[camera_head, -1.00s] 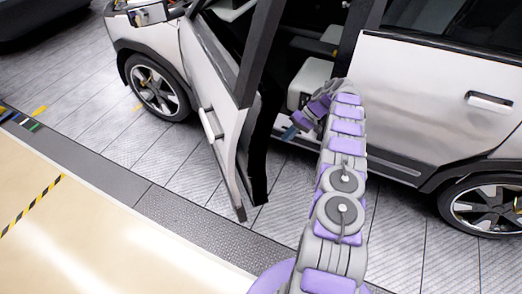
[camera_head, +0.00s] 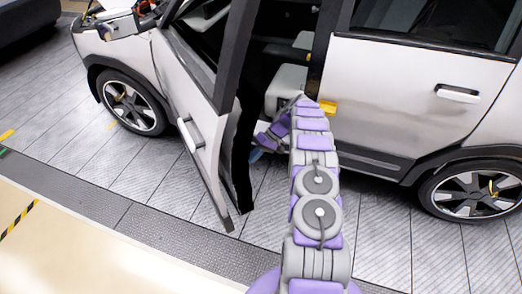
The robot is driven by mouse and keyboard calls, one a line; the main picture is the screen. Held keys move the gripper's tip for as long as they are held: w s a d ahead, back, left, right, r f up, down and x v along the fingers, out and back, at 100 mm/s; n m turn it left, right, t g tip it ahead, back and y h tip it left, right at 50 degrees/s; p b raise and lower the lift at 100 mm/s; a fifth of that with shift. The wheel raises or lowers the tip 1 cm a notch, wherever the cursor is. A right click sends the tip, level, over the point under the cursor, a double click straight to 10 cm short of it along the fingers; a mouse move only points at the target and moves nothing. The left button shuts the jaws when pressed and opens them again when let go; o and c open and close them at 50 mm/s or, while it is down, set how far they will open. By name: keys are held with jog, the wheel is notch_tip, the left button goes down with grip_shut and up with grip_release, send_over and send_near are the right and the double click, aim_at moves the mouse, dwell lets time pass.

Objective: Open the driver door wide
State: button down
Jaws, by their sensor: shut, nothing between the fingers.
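The driver door (camera_head: 207,150) of the white car stands partly open, swung out from the body toward me. Its outer handle (camera_head: 188,132) faces left. Its dark inner edge faces the opening. My gripper (camera_head: 257,154) is small in the picture, at the end of my purple and grey arm, beside the inner side of the door. It looks shut and empty. Whether it touches the door cannot be told. The seat (camera_head: 287,88) shows through the doorway.
The rear door (camera_head: 400,100) is closed, with its own handle (camera_head: 458,93). The front wheel (camera_head: 130,103) and rear wheel (camera_head: 475,192) stand on the tiled floor. A beige floor area (camera_head: 70,245) lies at the lower left. Free floor lies left of the door.

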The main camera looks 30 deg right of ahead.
jog(key=shift+w+a+f+b, duration=0.1)
jog(key=shift+a+f+b, duration=0.1)
jog(key=shift+a, duration=0.85)
jog(key=shift+w+a+f+b, duration=0.1)
jog(key=shift+a+f+b, duration=0.05)
jog(key=shift+a, duration=0.85)
jog(key=w+a+m+t+b, duration=0.1)
jog(key=w+a+m+b, duration=0.1)
jog(key=a, duration=2)
jog(key=w+a+m+t+b, duration=0.1)
jog(key=w+a, duration=0.4)
jog(key=a, duration=1.8)
jog(key=shift+w+a+m+t+h+b, duration=0.2)
jog(key=shift+a+m+t+h+b, duration=0.1)
jog(key=shift+m+t+h+b, duration=0.15)
